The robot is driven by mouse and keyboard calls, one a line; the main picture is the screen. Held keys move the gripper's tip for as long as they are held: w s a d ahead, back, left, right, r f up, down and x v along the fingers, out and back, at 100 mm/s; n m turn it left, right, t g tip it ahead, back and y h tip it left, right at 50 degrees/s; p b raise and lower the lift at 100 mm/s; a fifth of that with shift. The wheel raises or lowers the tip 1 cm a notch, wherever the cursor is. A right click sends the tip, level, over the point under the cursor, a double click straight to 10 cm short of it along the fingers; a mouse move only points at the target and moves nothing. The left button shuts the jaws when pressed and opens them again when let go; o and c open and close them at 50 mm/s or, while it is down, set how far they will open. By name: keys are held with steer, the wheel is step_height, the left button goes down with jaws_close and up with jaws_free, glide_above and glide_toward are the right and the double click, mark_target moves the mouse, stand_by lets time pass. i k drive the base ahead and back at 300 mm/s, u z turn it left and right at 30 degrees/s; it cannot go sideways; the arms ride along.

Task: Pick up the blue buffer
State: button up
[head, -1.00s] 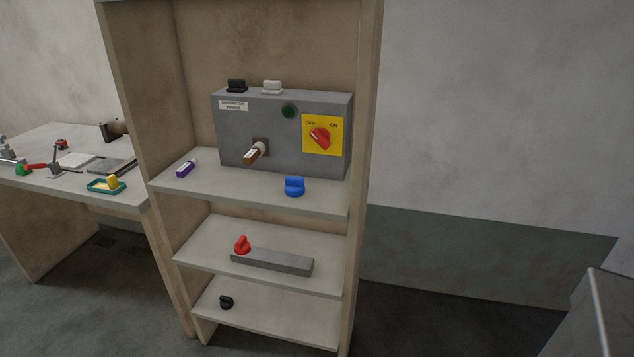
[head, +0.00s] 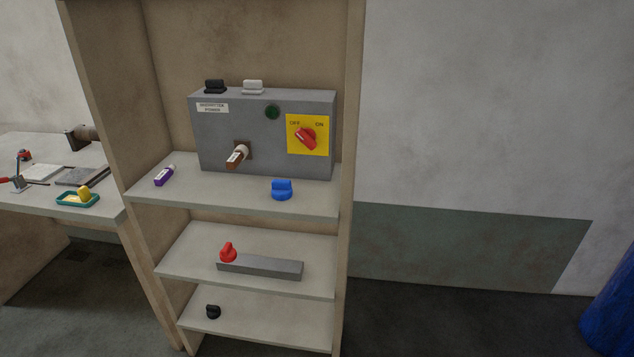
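The blue buffer (head: 282,190) stands on the upper shelf (head: 230,196) of the wooden shelf unit, near the shelf's front edge and right of its middle. It has a rounded base with a raised grip on top. It stands in front of the grey switch box and looks apart from it. Nothing is touching it. My gripper is not in view in the head picture.
A grey box (head: 215,147) with a red switch (head: 306,138) carries a black (head: 215,86) and a white buffer (head: 253,86). A purple marker (head: 164,175) lies left. Below are a red buffer (head: 228,252) and a black one (head: 213,312). A table (head: 30,200) stands left.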

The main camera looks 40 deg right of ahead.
mark_target(281, 189)
steer(key=z, duration=0.8)
steer(key=k, duration=1)
steer(key=i, duration=0.9)
